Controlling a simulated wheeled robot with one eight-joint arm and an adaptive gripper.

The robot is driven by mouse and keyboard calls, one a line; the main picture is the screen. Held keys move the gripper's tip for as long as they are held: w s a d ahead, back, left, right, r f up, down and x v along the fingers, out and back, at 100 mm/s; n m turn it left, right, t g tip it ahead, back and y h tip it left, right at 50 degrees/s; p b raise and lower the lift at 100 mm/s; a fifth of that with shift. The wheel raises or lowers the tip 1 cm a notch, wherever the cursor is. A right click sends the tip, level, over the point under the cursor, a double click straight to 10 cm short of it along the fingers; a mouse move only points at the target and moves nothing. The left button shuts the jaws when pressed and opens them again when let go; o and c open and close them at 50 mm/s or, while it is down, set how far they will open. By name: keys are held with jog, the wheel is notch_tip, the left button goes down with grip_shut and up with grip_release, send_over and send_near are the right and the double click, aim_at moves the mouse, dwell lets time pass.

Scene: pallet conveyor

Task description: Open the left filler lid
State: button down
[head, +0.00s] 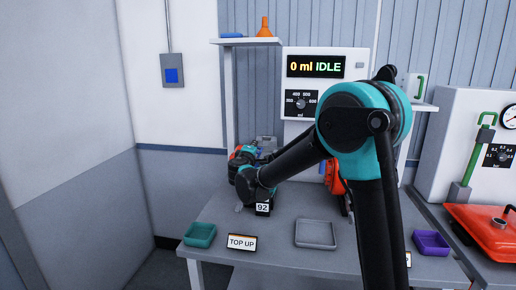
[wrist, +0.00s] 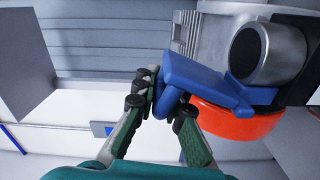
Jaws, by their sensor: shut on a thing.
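In the wrist view a blue lid-like block (wrist: 200,75) with a rounded blue loop (wrist: 168,102) sits beside an orange-red rounded body (wrist: 235,122) and a grey cylinder (wrist: 268,53). My gripper (wrist: 163,98) is shut on the blue loop, its two dark-tipped green fingers on either side of it. In the head view my gripper (head: 243,156) is at the left of the bench, by a small grey part (head: 266,144). My forearm and the gripper hide most of the left filler there, and the lid's angle cannot be told.
The bench (head: 275,238) carries a teal tray (head: 200,234), a TOP UP sign (head: 241,242), a grey tray (head: 315,234) and a purple tray (head: 431,243). A red-orange part (head: 333,176) stands behind my arm. The display (head: 315,67) reads 0 ml IDLE.

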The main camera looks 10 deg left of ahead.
jog(key=shift+w+a+f+n, duration=0.1)
jog(key=shift+a+f+n, duration=0.25)
jog(key=shift+n, duration=0.7)
jog(key=shift+s+a+f+n, duration=0.1)
jog(key=shift+a+n, duration=0.5)
jog(key=shift+n, duration=0.5)
jog(key=shift+w+a+f+n, duration=0.1)
jog(key=shift+a+f+n, duration=0.25)
jog(key=shift+n, duration=0.7)
jog(key=shift+a+r, duration=0.1)
jog(key=shift+a, duration=0.05)
jog(key=c, duration=1.6)
grip_release()
jog(key=s, duration=1.2)
jog(key=shift+a, duration=0.2)
